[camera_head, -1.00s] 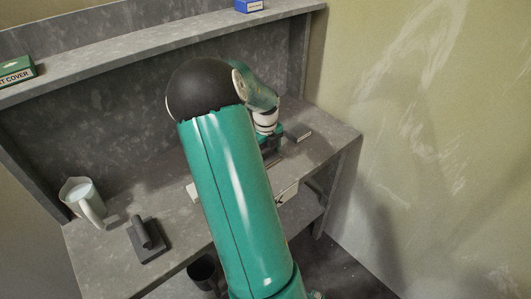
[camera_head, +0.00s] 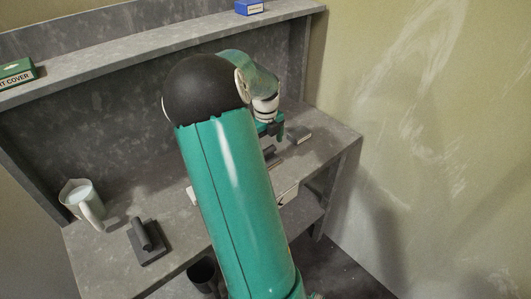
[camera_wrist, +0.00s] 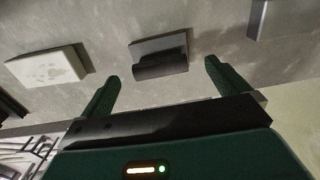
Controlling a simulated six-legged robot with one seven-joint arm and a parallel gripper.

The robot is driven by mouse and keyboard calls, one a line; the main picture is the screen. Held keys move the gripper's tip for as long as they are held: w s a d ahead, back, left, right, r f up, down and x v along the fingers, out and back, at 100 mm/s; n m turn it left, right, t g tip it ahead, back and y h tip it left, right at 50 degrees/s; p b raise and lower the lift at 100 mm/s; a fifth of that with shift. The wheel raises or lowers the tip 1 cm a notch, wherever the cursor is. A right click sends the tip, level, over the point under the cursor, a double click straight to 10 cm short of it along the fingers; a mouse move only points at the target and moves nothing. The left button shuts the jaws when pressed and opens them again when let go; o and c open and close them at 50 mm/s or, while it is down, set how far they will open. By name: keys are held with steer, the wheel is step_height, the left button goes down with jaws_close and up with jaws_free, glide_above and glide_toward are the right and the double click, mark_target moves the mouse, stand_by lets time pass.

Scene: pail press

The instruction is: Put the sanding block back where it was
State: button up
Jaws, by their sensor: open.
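My gripper (camera_head: 274,132) is open and empty above the right part of the grey bench (camera_head: 182,220). In the wrist view its two fingers (camera_wrist: 161,72) are spread wide. A small grey block with a darker rounded bar along one side (camera_wrist: 160,57), which looks like the sanding block, lies on the bench beyond and between the fingertips, apart from both. It also shows in the head view (camera_head: 272,154), partly hidden by my arm. A similar dark piece with an upright-looking handle (camera_head: 147,240) stands at the bench's front left.
A pale block (camera_wrist: 47,66) lies left of it in the wrist view. A grey block (camera_head: 298,135) lies near the bench's right end. A white pitcher (camera_head: 84,202) stands at the left. Green (camera_head: 16,73) and blue (camera_head: 249,6) boxes sit on the shelf. A dark bin (camera_head: 202,272) is below.

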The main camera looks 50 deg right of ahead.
mark_target(264, 150)
step_height(264, 150, up, 7)
steer(key=shift+f, duration=0.15)
steer(key=shift+w+a, duration=0.1)
steer(key=shift+a, duration=0.1)
steer(key=w+a+r+n+t+y, duration=0.15)
steer(key=a+r+n, duration=0.25)
steer(key=a+n, duration=0.7)
steer(key=a+r+n+t+h, duration=0.15)
steer(key=a+r+n, duration=0.25)
steer(key=a+n, duration=0.7)
steer(key=s+a+n+t, duration=0.1)
steer(key=s+a+n, duration=0.3)
steer(key=a+n, duration=0.4)
steer(key=s+a+r+n+t, duration=0.1)
steer(key=s+a+n, duration=0.4)
steer(key=a+n, duration=0.3)
steer(key=a, duration=0.3)
steer(key=shift+s+r+n+t, duration=0.2)
steer(key=shift+r+n+t, duration=0.05)
steer(key=shift+n+t, duration=0.05)
